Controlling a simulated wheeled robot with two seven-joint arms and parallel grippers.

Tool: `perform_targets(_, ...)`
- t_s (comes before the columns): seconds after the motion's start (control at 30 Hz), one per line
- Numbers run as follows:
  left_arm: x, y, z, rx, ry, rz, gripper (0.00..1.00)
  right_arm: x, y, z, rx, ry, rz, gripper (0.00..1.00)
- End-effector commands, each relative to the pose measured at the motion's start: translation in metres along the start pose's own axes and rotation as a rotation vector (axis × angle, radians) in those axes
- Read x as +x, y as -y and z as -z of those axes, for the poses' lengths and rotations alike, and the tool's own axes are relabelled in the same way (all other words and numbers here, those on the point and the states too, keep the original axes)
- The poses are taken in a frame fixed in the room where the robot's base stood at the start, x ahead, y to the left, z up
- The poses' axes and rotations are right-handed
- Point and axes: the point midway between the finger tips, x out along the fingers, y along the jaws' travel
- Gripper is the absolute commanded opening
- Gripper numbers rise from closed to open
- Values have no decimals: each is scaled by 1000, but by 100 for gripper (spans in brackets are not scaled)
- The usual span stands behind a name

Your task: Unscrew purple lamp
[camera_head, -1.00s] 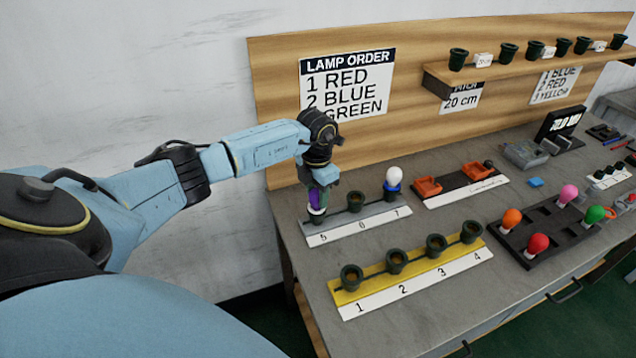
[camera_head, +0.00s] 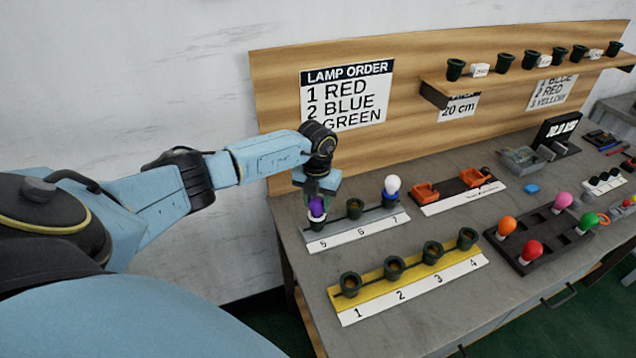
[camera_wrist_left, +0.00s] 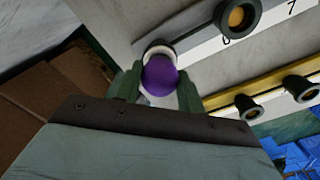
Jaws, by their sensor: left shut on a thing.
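The purple lamp (camera_head: 317,206) stands upright at socket 5 of the grey strip (camera_head: 350,234), at the strip's left end. In the left wrist view the purple bulb (camera_wrist_left: 160,76) shows between the two green fingers, with a white base under it. My left gripper (camera_head: 317,194) points down over the lamp with its fingers around the bulb and is shut on it. It also shows in the left wrist view (camera_wrist_left: 158,85). Whether the base is still threaded in the socket cannot be told. My right gripper is not in view.
Socket 6 (camera_head: 355,208) is empty, and a white lamp (camera_head: 392,185) stands in socket 7. A yellow strip (camera_head: 376,287) with empty sockets lies in front. A dark tray (camera_head: 510,250) with coloured lamps stands at the right. The wooden backboard (camera_head: 280,120) rises close behind my gripper.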

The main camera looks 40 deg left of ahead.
Motion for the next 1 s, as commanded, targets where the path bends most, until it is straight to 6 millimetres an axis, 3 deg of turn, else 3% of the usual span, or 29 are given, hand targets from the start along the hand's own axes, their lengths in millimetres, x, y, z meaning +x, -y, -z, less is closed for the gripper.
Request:
perform_targets(0.2, -3, 0, 1, -233, -2, -1, 24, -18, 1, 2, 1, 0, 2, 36)
perform_targets(0.57, -1, 0, 0, -273, -2, -1, 24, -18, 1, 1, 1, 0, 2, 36)
perform_targets(0.8, -5, 0, 1, -541, -3, -2, 24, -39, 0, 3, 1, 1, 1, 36)
perform_targets(1.0, -2, 0, 0, -663, -1, -1, 24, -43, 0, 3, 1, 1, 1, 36)
